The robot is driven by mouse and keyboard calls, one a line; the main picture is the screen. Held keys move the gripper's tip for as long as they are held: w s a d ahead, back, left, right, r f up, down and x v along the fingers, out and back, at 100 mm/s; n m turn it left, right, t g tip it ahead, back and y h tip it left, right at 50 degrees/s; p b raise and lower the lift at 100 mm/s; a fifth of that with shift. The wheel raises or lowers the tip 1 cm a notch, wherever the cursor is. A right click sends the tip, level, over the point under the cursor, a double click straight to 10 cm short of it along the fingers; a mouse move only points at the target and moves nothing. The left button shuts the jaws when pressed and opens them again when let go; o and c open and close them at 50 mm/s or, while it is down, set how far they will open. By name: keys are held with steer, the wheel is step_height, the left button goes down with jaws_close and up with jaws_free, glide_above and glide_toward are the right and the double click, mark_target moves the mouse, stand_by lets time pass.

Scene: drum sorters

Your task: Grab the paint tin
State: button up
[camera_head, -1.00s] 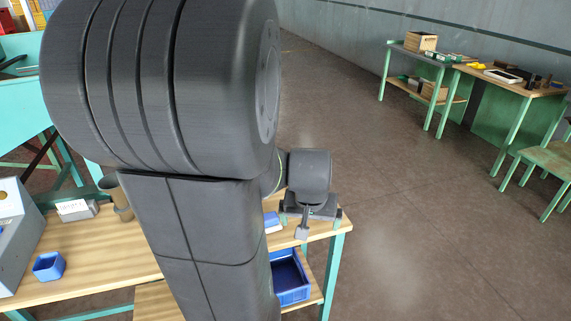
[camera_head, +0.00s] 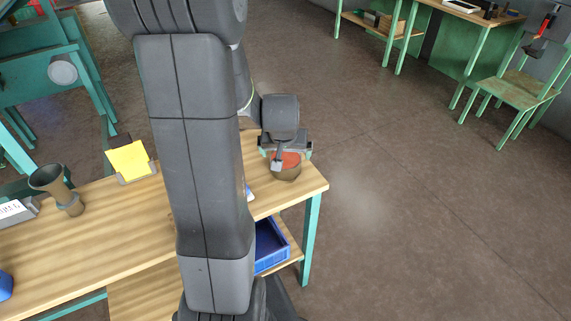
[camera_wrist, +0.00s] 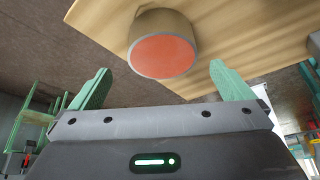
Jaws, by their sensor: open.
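The paint tin (camera_wrist: 162,50) is a short round brown tin with an orange-red top inside a grey rim. In the wrist view it sits on the wooden tabletop, ahead of and between the two green fingers of my gripper (camera_wrist: 155,85). The fingers are open, and I see no contact with the tin. In the head view the tin (camera_head: 286,168) stands near the right end of the workbench, with my gripper (camera_head: 285,148) right by it and partly covering it. The fingers are mostly hidden there.
A blue bin (camera_head: 269,246) sits on a lower shelf. Floor to the right is clear, with a green chair (camera_head: 515,90) beyond.

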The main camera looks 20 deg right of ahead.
mark_target(286, 158)
steer(key=shift+w+x, duration=0.15)
steer(key=shift+x, duration=1.5)
steer(key=shift+w+x, duration=0.1)
steer(key=shift+x, duration=1.6)
steer(key=shift+r, duration=0.15)
steer(key=shift+c, duration=0.2)
steer(key=c, duration=1.5)
steer(key=shift+r, duration=0.1)
